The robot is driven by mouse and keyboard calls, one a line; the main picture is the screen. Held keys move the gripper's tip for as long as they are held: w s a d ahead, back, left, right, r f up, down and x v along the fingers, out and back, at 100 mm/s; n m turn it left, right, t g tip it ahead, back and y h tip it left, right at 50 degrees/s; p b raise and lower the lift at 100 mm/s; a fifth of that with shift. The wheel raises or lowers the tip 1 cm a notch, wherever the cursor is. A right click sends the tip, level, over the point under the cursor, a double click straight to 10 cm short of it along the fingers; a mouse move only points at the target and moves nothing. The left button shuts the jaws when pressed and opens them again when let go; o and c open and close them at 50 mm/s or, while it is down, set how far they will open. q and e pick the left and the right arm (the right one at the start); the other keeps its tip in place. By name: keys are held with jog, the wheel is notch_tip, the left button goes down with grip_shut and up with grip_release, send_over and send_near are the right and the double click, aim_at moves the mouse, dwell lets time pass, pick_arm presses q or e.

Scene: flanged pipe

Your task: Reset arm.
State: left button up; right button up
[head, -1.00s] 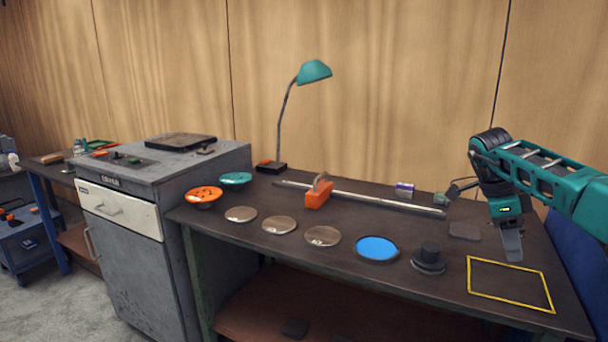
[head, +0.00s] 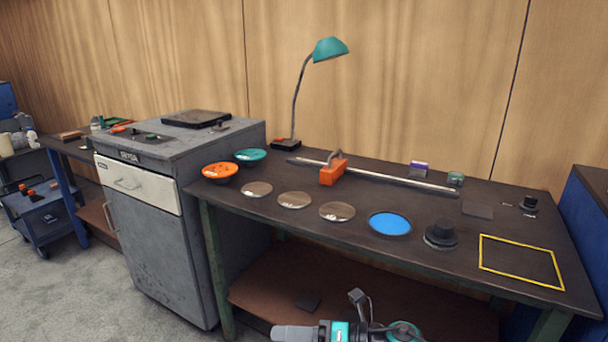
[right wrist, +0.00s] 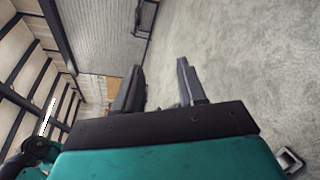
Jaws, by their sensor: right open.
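My right gripper (head: 292,332) shows at the bottom of the head view, low in front of the table and pointing left. In the right wrist view its two dark fingers (right wrist: 158,88) stand apart with nothing between them, over bare floor. My left gripper is in neither view. On the table (head: 400,254), a grey pipe (head: 400,180) lies along the back with an orange block (head: 333,173) at it. A black flanged piece (head: 441,235) stands near the front edge, and a smaller dark one (head: 528,204) stands at the right.
Along the table stand an orange dish (head: 220,171), a teal dish (head: 250,156), three brownish discs (head: 294,200), a blue disc (head: 390,223) and a yellow outlined square (head: 520,262). A green lamp (head: 331,48) stands behind. A grey cabinet (head: 160,240) is at the left.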

jog(key=s+d+f+n+t+h, duration=0.2)
jog(key=s+d+f+n+h, duration=0.2)
jog(key=n, duration=0.8)
jog(key=s+d+f+n+t+h, duration=0.3)
jog(key=s+d+n, duration=0.4)
jog(key=n, duration=0.5)
jog(key=s+d+f+n+t+h, duration=0.2)
jog(key=s+d+f+n+h, duration=0.3)
jog(key=d+n, duration=0.4)
jog(key=f+n+h, duration=0.1)
jog(key=n+h, duration=0.1)
jog(key=shift+s+n+t, duration=0.15)
jog(key=shift+n+t, duration=0.15)
jog(key=shift+n, duration=0.1)
jog(key=shift+d, duration=0.1)
